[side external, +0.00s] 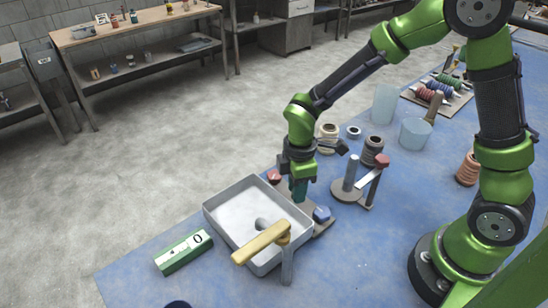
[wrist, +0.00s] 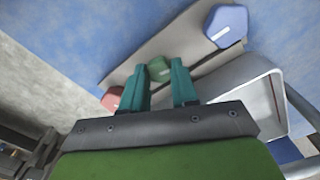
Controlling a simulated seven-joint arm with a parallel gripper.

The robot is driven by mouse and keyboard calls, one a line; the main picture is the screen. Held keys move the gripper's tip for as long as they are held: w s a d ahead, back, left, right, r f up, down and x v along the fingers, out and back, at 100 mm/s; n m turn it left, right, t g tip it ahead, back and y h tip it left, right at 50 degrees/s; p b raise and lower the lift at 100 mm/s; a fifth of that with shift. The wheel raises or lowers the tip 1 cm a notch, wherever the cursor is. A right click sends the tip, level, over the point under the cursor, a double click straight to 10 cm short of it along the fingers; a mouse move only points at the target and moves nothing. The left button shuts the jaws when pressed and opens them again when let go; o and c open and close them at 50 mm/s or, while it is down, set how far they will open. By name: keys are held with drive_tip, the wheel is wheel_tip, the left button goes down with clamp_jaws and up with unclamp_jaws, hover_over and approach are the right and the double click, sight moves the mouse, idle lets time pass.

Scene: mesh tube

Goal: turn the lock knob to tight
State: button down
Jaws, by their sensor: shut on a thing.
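My gripper (side external: 299,197) points down at a grey plate beside the white tray, between a red knob (side external: 274,177) and a blue knob (side external: 321,214). In the wrist view, my teal fingers (wrist: 160,78) are shut on a green knob (wrist: 159,67), one finger on each side. The red knob (wrist: 112,98) lies to the left of the fingers and the blue knob (wrist: 227,25) to the upper right, both on the same grey plate (wrist: 192,48). In the side view my fingers hide the green knob. I cannot tell which knob is the lock knob or how far it is turned.
A white tray (side external: 233,209) stands close to the plate, with a yellow-handled lever (side external: 262,241) over its front edge. A green box (side external: 184,252) with a display reading 0 is left of it. A stand with a red-topped post (side external: 375,178) is to the right, with spools and beakers behind.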

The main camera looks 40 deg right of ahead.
drive_tip(key=m, duration=0.4)
drive_tip(key=shift+m, duration=0.3)
drive_tip(key=m, duration=0.3)
drive_tip(key=shift+m, duration=0.4)
drive_tip(key=m, duration=0.3)
drive_tip(key=shift+r, duration=0.1)
drive_tip(key=shift+m, duration=2)
drive_tip(key=c, duration=0.9)
unclamp_jaws()
drive_tip(key=shift+o, duration=0.2)
wheel_tip(320, 180, up, 17)
